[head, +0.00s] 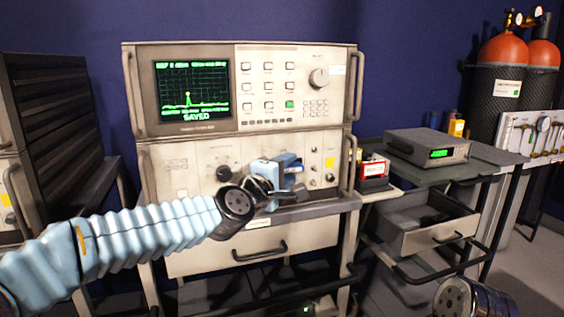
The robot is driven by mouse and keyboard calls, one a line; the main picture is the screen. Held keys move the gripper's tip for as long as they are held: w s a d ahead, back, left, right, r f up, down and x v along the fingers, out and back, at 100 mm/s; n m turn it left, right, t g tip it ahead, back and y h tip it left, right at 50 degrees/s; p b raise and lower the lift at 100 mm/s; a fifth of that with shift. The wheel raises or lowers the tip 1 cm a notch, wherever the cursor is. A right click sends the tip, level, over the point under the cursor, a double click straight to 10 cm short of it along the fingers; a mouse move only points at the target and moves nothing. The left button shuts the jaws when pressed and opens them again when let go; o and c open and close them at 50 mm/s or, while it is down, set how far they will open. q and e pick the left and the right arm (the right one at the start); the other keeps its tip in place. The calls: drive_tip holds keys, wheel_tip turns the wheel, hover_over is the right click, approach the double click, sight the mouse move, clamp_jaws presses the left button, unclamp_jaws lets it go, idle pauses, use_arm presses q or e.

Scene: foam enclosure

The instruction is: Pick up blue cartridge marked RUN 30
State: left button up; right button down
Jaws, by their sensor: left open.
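A blue cartridge (287,163) is at the lower front panel of the beige instrument, just right of its dark knob. Its marking is too small to read. My left gripper (284,186) comes in from the left, with its dark fingers open at the cartridge's near side. The fingers overlap the cartridge's lower part in this view. I cannot tell whether they touch it. My right gripper is not in view.
The instrument (246,150) stands on a cart and its screen (192,97) reads SAVED. A red box (374,172) sits to its right. A grey device (427,146) is on the dark table, above an open drawer (437,238). Red-topped cylinders (503,62) stand at the far right.

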use_arm(q)
drive_tip(key=shift+w+a, duration=0.1)
clamp_jaws()
